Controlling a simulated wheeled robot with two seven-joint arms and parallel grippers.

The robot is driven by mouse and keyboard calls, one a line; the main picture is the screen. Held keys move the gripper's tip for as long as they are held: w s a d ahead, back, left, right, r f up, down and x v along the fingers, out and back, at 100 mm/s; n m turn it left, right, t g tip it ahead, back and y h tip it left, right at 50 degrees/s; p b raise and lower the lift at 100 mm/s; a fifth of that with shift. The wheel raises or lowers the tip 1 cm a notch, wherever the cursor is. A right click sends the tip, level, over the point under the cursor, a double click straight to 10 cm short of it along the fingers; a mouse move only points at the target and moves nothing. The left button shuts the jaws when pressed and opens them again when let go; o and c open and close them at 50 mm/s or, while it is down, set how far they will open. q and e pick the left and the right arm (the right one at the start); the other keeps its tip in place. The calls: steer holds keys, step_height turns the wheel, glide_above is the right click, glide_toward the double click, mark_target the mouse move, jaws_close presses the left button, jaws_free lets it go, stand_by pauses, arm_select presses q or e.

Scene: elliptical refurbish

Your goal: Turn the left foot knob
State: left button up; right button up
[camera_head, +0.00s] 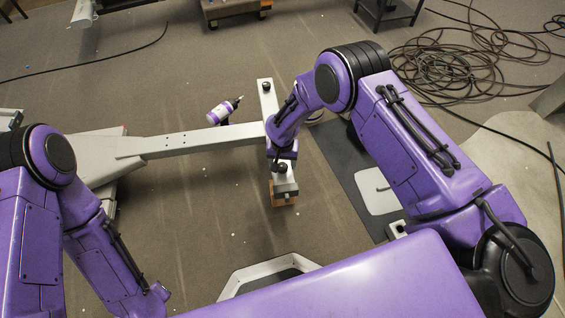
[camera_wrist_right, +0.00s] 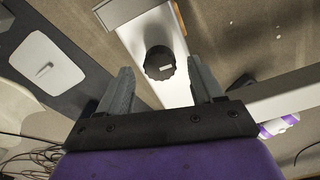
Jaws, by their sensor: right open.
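A long grey crossbar (camera_head: 284,187) lies at the end of a pale beam (camera_head: 200,140), forming a T. A black knob (camera_head: 281,168) sits on the crossbar's near end, and another small dark knob (camera_head: 266,87) is at its far end. My right gripper (camera_head: 281,152) is over the near part of the bar. In the right wrist view the open fingers (camera_wrist_right: 162,82) point toward the near knob (camera_wrist_right: 160,63), which shows just beyond and between the fingertips. Contact cannot be told. Of my left arm only links show at the lower left; its gripper is not visible.
A wooden block (camera_head: 284,200) is under the bar's near end. A purple-and-white bottle (camera_head: 222,112) lies beside the beam. A dark mat with a pale plate (camera_head: 378,190) is to the right. Coiled black cables (camera_head: 450,70) cover the floor at the upper right.

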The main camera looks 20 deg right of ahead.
mark_target(282, 165)
step_height(282, 165, up, 9)
steer(key=p, duration=0.2)
steer(key=shift+r, duration=0.1)
